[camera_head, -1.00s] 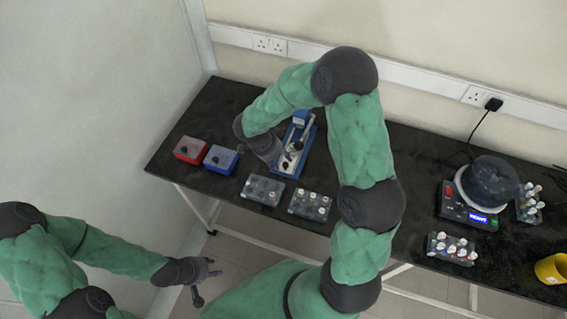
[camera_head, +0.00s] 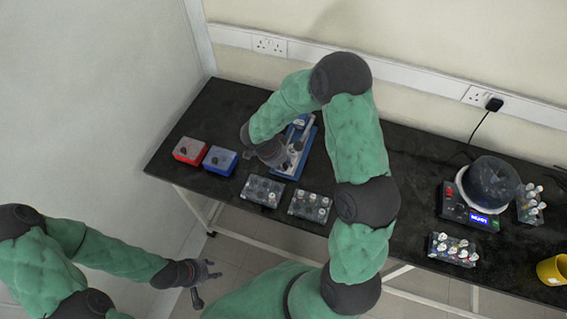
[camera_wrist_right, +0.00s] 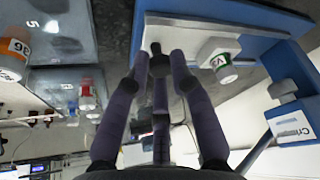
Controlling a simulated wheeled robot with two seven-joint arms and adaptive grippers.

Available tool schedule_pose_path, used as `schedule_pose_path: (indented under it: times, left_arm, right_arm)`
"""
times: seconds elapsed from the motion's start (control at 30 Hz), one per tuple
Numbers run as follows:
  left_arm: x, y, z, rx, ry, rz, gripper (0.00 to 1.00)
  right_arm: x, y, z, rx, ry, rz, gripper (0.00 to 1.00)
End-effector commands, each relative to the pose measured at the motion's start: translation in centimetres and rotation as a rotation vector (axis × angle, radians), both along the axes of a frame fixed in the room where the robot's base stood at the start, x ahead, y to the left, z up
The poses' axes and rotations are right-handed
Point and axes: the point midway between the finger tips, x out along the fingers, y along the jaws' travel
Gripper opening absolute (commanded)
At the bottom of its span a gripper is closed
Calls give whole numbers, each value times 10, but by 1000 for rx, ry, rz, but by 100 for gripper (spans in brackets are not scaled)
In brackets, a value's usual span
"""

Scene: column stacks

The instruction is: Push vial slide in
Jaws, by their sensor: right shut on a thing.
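The blue crimper station (camera_head: 308,150) stands on the black bench, partly hidden by my right arm. In the right wrist view its blue frame (camera_wrist_right: 262,22) and a label beginning "Cri" (camera_wrist_right: 292,126) show. The white vial slide (camera_wrist_right: 190,28) carries a vial (camera_wrist_right: 222,66) with a green-marked label. A dark knob (camera_wrist_right: 156,48) at the slide's edge is between my right gripper's fingers. My right gripper (camera_wrist_right: 159,62) is shut on this knob; it also shows in the head view (camera_head: 281,158). My left gripper (camera_head: 206,283) is open and empty, off the bench front.
A red box (camera_head: 190,151) and a blue box (camera_head: 220,160) are left of the station. Two vial racks (camera_head: 262,191) (camera_head: 311,207) stand in front. At right are a round device with display (camera_head: 487,190), more vial racks (camera_head: 452,249) and a yellow cup (camera_head: 552,269).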

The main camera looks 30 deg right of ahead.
Motion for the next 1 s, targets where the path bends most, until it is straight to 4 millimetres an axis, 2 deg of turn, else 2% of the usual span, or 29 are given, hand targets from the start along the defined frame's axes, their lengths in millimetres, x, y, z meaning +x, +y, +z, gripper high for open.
schedule_pose_path:
  times: [0.17, 0.4, 0.53, 0.93, 0.97, 1.0]
  left_arm:
    - [0, 0, -9, 0, 0, 0, 40]
    - [0, 0, -35, 0, 0, 0, 40]
    - [0, 0, -43, 0, 0, 0, 40]
    - [0, 0, -43, 0, 0, 0, 40]
    - [0, 0, -43, 0, 0, 0, 40]
    - [0, 0, -43, 0, 0, 0, 40]
  right_arm:
    - [9, -10, -2, -2, -3, -5, 0]
    - [40, -47, -4, -2, -4, -7, 0]
    - [53, -62, -3, -1, -2, -5, 0]
    - [59, -70, 2, -3, -3, -1, 0]
    - [59, -70, 2, -3, -4, 0, 26]
    - [60, -70, 2, -3, -4, 0, 37]
